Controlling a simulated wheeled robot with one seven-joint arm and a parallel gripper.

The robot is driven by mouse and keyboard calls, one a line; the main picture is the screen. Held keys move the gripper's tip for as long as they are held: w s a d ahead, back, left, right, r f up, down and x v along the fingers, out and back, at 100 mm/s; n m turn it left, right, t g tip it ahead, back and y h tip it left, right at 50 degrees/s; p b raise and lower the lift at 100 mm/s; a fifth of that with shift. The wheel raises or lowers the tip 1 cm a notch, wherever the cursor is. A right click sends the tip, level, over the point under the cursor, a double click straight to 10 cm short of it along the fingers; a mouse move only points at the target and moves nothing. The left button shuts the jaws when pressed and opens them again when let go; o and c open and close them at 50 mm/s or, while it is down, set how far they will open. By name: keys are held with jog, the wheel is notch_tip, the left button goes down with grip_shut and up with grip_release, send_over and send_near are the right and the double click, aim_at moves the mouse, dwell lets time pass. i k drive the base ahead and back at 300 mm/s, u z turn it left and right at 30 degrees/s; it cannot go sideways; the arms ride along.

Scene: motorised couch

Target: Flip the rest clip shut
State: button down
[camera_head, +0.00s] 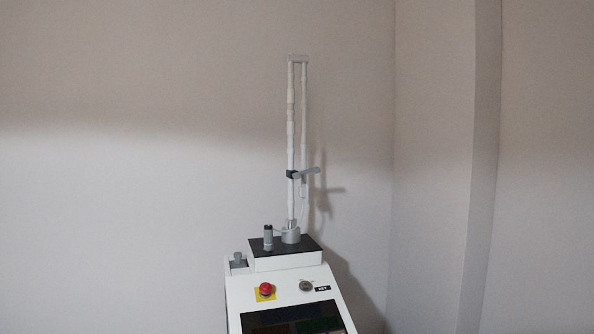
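A small dark clip (291,174) sits on a thin white upright post (290,125). A grey lever or flap (307,172) sticks out from it to the right and slightly up, and looks swung outward. A second, shorter white rod (304,130) hangs beside the post from a top crosspiece and passes by the grey part. Whether the clip touches this rod is too small to tell. My gripper is not in view.
The post stands on a grey round base (291,236) on a black-topped white block (284,252). A dark-topped grey cylinder (268,238) stands beside it. The white console (285,276) has a red button (265,289) and a round grey switch (306,286). Walls lie behind.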

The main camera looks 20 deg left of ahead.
aim_at(297, 176)
jog(key=u, duration=0.8)
jog(key=i, duration=0.15)
